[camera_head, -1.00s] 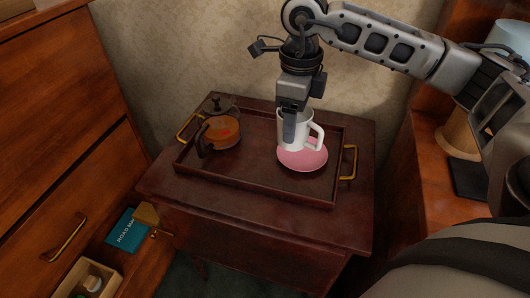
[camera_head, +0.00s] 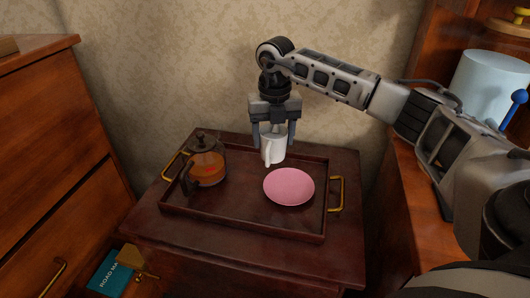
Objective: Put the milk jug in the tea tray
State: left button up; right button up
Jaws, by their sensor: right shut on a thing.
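The white milk jug (camera_head: 272,152) is between the two fingers of my right gripper (camera_head: 273,142), which is shut on it. The jug looks upright, with its handle toward the camera. It is over the back part of the dark wooden tea tray (camera_head: 240,222), between the teapot and the pink plate. I cannot tell whether its base touches the tray floor. The tray has brass handles and rests on a dark red-brown cabinet. My left gripper is not in view.
A glass teapot (camera_head: 207,170) with amber tea stands at the tray's left. A pink plate (camera_head: 289,187) lies empty at the tray's right. The tray's front left floor is bare. A wooden chest (camera_head: 60,130) stands left, and a wooden unit with a pale lampshade (camera_head: 490,85) stands right.

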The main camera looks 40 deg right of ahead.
aim_at(267, 142)
jog(key=w+f, duration=0.1)
jog(key=f, duration=0.1)
jog(key=w+f, duration=0.2)
jog(key=shift+d, duration=0.15)
jog(key=shift+w+f, duration=0.35)
notch_tip(267, 142, down, 3)
jog(key=shift+d+f, duration=0.1)
jog(key=shift+f, duration=0.15)
jog(key=o, duration=1.2)
jog(key=shift+c, duration=0.2)
